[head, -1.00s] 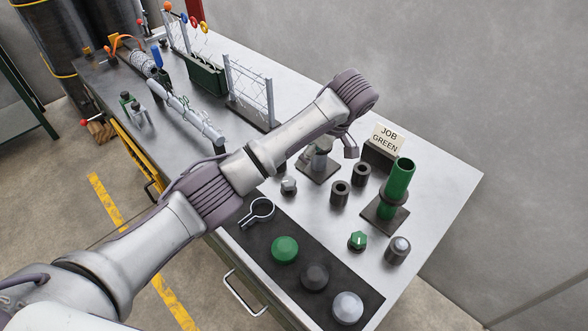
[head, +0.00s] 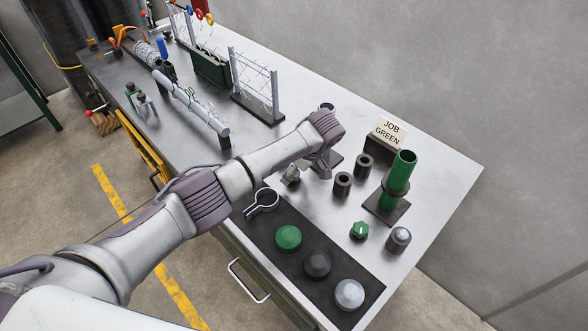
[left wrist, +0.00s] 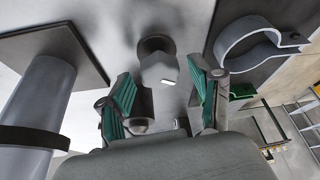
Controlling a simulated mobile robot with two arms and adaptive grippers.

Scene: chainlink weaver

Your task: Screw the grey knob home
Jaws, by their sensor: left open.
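The grey knob (head: 291,176) is on the bench top behind the dark mat, just below my left forearm in the head view. In the left wrist view the grey knob (left wrist: 158,68), with a white mark, sits on a dark round base. My left gripper (left wrist: 160,84) is open, one green-padded finger on each side of the knob's near end. I cannot tell whether they touch it. In the head view the gripper is mostly hidden by its wrist. My right gripper is not in view.
A grey post (left wrist: 45,95) on a dark plate stands close left in the wrist view. Dark sleeves (head: 342,184), a green tube (head: 400,172), a green knob (head: 359,231) and a grey-topped cylinder (head: 398,239) stand to the right.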

